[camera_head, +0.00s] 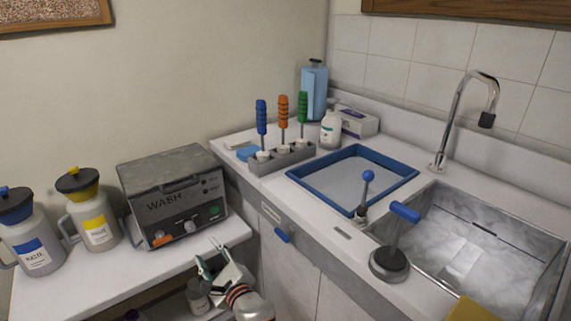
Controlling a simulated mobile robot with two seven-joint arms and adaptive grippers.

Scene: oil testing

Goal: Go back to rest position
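My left gripper (208,255) is at the bottom middle of the head view, by the front right corner of the white side table (130,273). Its fingertips point up and away and stand apart, with nothing seen between them. It is in front of and below the WASH machine (175,196), apart from it. My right gripper is out of view.
Two jugs, blue-capped (30,240) and yellow-capped (90,212), stand left of the machine. The right counter holds a grey rack (282,158) with coloured-handled tools, a blue tray (352,178) and a sink (480,250). A grey container (197,299) sits low near my gripper.

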